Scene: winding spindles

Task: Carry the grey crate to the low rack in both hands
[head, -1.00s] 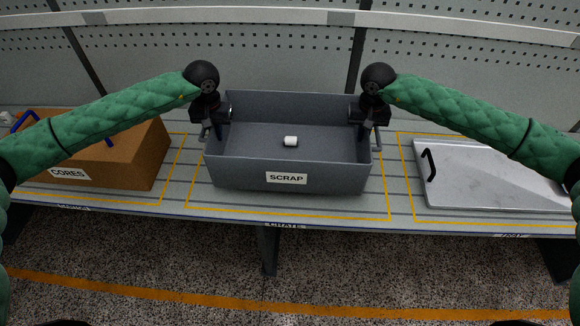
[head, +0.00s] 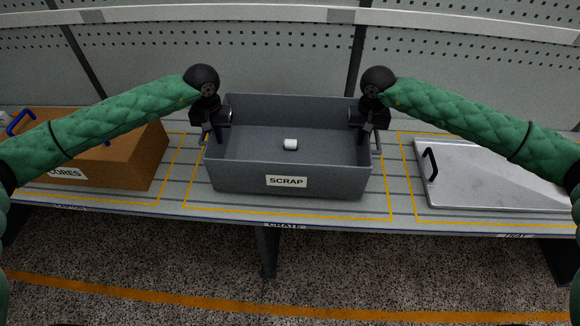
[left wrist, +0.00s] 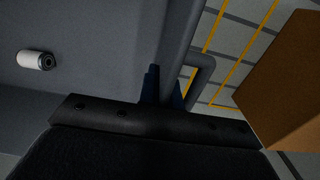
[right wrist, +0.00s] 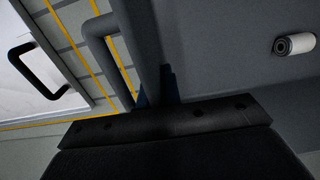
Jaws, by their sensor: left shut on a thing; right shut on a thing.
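The grey crate (head: 240,180) with a SCRAP label stands within the yellow outline marked CRATE on the shelf. A small white roll (head: 290,145) lies on its floor; the roll also shows in the left wrist view (left wrist: 36,60) and the right wrist view (right wrist: 294,44). My left gripper (head: 217,136) is shut on the crate's left side wall by the handle (left wrist: 201,75). My right gripper (head: 366,133) is shut on the right side wall by the other handle (right wrist: 100,45). The fingertips are partly hidden by the wall. The low rack cannot be made out.
A brown box (head: 125,165) labelled CORES stands to the left of the crate. A pale tray (head: 490,175) with black handles lies to the right. A pegboard wall (head: 290,60) rises behind. Speckled floor (head: 180,265) with an orange line is open in front.

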